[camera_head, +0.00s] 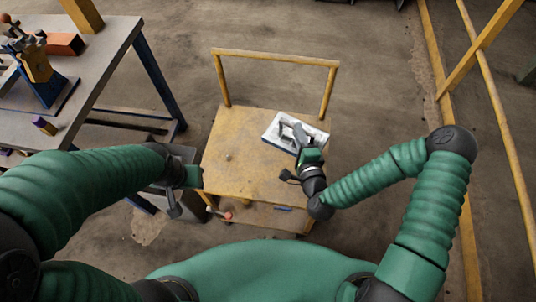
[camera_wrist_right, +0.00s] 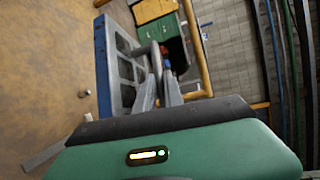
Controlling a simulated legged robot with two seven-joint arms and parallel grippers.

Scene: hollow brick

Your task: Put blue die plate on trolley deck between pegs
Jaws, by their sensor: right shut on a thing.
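The trolley deck (camera_head: 245,130) is a worn yellow board in the middle of the head view. The die plate (camera_head: 275,137) looks pale grey on top there, at the deck's far right corner; the right wrist view shows its blue edge (camera_wrist_right: 102,70) and grey face with openings. My right gripper (camera_head: 299,137) is shut on the plate's raised handle (camera_wrist_right: 158,60). I cannot tell whether the plate touches the deck. One small peg (camera_head: 228,157) shows on the deck; other pegs are not clear. My left gripper (camera_head: 175,208) hangs at the deck's left side, its jaws unclear.
The trolley's yellow push frame (camera_head: 275,57) rises behind the deck. A grey workbench (camera_head: 100,65) with a press and an orange block (camera_head: 65,44) stands at the left. A yellow railing (camera_head: 490,80) runs along the right. The deck's left and middle are mostly clear.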

